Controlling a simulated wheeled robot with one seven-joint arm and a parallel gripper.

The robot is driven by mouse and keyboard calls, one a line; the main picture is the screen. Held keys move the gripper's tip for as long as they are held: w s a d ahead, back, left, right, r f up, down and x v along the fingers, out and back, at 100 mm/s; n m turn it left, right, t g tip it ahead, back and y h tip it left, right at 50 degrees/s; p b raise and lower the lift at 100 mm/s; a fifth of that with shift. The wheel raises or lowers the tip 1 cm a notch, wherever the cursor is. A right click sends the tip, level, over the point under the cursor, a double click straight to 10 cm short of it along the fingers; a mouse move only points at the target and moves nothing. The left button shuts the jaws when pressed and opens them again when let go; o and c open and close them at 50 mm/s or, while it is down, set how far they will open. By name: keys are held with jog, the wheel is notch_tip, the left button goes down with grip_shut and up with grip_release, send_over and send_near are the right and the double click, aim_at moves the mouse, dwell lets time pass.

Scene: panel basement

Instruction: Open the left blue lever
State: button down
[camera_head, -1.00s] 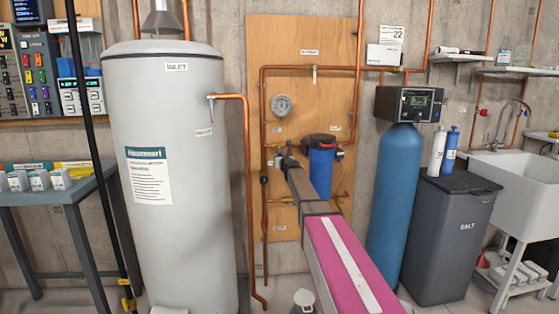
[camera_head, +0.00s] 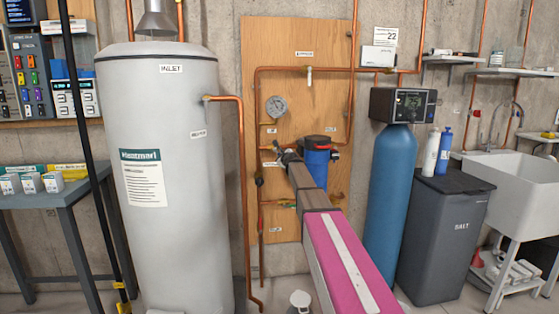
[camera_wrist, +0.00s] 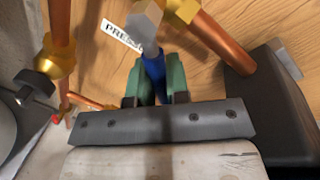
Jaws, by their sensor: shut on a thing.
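The blue lever (camera_wrist: 153,66) shows in the wrist view, running from a grey metal fitting down between the green finger pads. My gripper (camera_wrist: 155,82) is shut on it, with one pad on each side. In the head view my gripper (camera_head: 282,152) is at the copper pipes on the wooden board, left of the blue filter housing (camera_head: 317,165). The lever itself cannot be made out there, as my gripper and arm cover that spot.
A brass fitting (camera_wrist: 182,8) and copper pipes (camera_wrist: 60,30) lie close around my gripper. A grey water heater (camera_head: 165,180) stands left of the board (camera_head: 285,50). A blue tank (camera_head: 392,200) and a salt bin (camera_head: 445,235) stand to the right.

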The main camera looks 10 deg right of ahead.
jog(key=r+n, duration=0.1)
jog(key=n, duration=0.1)
jog(key=d+n+h, duration=0.1)
jog(key=n, duration=0.1)
jog(key=shift+d+r, duration=0.1)
jog(key=shift+r, duration=0.3)
jog(key=shift+d+r+n+h, duration=0.1)
jog(key=shift+r+n+h, duration=0.3)
jog(key=shift+n, duration=0.5)
jog(key=shift+d+r+n+h, duration=0.1)
jog(key=shift+r+n+h, duration=0.1)
jog(key=shift+r+n, duration=0.55)
jog(key=shift+f+n, duration=0.1)
jog(key=shift+n, duration=0.15)
jog(key=c, duration=1.1)
grip_release()
jog(key=s, duration=0.3)
jog(key=s+r, duration=0.1)
jog(key=s, duration=0.3)
jog(key=s+r, duration=0.1)
jog(key=s, duration=0.2)
jog(key=shift+s, duration=0.35)
jog(key=shift+a, duration=0.1)
